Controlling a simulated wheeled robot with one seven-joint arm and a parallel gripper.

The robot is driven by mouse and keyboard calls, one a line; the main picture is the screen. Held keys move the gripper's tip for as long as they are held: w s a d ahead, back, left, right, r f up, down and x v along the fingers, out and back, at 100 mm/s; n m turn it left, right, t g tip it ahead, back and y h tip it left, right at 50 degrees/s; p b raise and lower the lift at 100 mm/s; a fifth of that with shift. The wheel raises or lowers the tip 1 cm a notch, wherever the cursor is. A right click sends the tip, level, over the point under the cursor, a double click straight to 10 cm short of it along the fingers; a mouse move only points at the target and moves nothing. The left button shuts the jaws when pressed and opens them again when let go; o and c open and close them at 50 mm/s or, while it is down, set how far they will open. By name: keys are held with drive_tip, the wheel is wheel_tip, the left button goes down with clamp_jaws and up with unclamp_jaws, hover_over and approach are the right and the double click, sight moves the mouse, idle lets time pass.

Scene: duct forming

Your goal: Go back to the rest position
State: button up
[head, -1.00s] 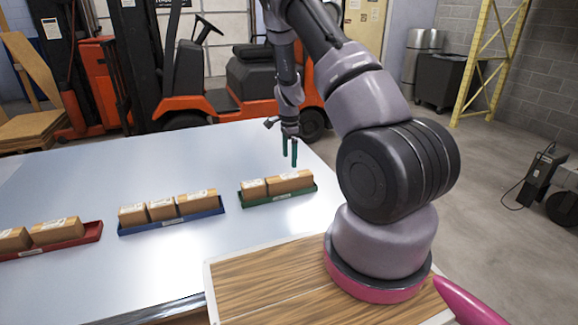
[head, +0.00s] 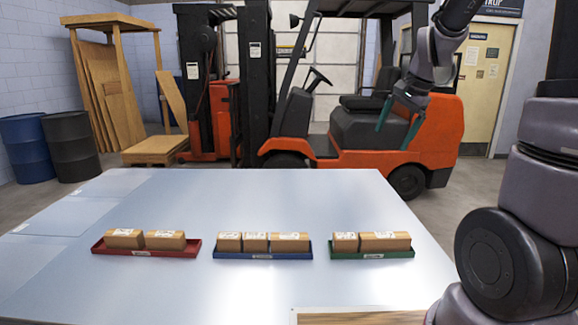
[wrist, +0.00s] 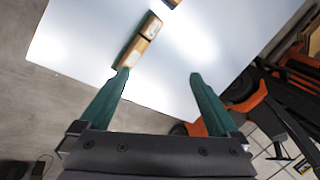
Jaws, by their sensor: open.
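My gripper (head: 399,118) is raised at the right of the head view, in front of the orange forklift. Its two green fingers are apart with nothing between them; the wrist view shows the same open fingers (wrist: 160,78). Below it on the metal table (head: 200,195) are three trays with brown boxes. The red tray (head: 150,253) at left holds two boxes. The blue tray (head: 262,255) in the middle holds three. The green tray (head: 372,255) at right holds two. The gripper touches none of them. The wrist view shows boxes (wrist: 135,50) beyond the fingertips.
An orange forklift (head: 435,130) stands behind the table. Wooden pallets and boards (head: 120,110) and two drums (head: 70,150) are at back left. A wooden surface (head: 350,318) shows at the bottom edge. The table behind the trays is clear.

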drive_tip(key=s+a+r+n+t, duration=0.1)
drive_tip(key=s+r+n, duration=0.2)
drive_tip(key=s, duration=0.7)
drive_tip(key=s+a+r+n+t, duration=0.2)
drive_tip(key=s+r+n, duration=0.2)
drive_tip(key=s, duration=0.5)
wheel_tip(320, 180, up, 2)
drive_tip(key=shift+s+r, duration=0.2)
drive_tip(key=shift+s, duration=0.2)
